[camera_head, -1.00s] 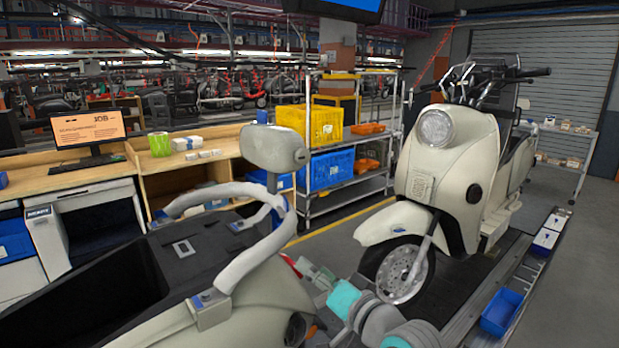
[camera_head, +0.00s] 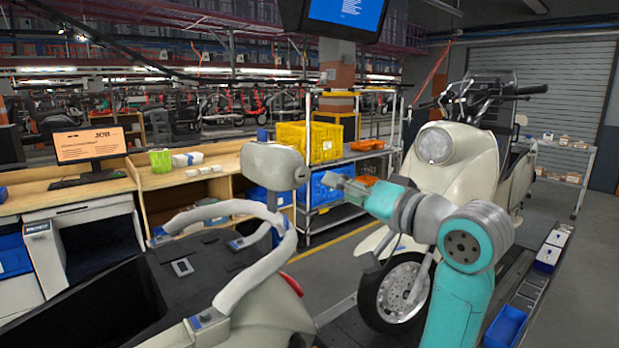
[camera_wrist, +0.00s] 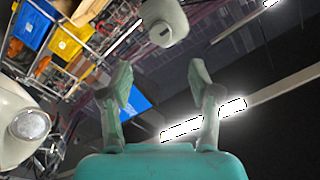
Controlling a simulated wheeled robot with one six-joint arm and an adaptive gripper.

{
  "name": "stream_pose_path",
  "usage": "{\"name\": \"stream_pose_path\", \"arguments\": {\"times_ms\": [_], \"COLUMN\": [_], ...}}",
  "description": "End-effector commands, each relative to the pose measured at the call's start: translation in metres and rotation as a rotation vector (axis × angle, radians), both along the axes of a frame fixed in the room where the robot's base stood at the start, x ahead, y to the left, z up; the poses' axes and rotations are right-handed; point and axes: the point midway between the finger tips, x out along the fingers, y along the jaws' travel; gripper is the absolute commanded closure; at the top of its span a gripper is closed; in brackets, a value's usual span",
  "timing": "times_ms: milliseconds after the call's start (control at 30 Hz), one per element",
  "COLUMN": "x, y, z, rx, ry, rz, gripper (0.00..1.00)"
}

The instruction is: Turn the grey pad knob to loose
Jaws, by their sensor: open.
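A light grey pad (camera_head: 272,167) stands up behind the curved grab rail of the near scooter. It shows at the top of the wrist view (camera_wrist: 160,15), with a small dark mark on its lower side. I cannot tell whether this mark is the knob, nor which way the knob is turned. My gripper (camera_head: 338,184) is just right of the pad in the head view. In the wrist view its two fingers (camera_wrist: 161,80) are spread wide with nothing between them, and the pad appears beyond the tips.
The near scooter's grab rail (camera_head: 250,262) curves below the pad. A cream scooter (camera_head: 465,190) stands on the conveyor behind my arm. A rack with a yellow crate (camera_head: 310,143) and a workbench (camera_head: 190,178) stand behind. Blue bins (camera_head: 505,327) line the right edge.

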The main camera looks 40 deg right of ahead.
Motion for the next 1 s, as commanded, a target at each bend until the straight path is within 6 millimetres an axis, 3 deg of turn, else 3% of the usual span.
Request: {"name": "stream_pose_path", "arguments": {"times_ms": [533,700,1000], "x": [0.086,0.097,0.099], "y": [0.001,0.001,0.001], "z": [0.000,-0.001,-0.001], "rx": [0.000,0.000,0.000], "ry": [0.000,0.000,-0.001], "rz": [0.001,0.001,0.001], "gripper": [0.38,0.38,0.38]}}
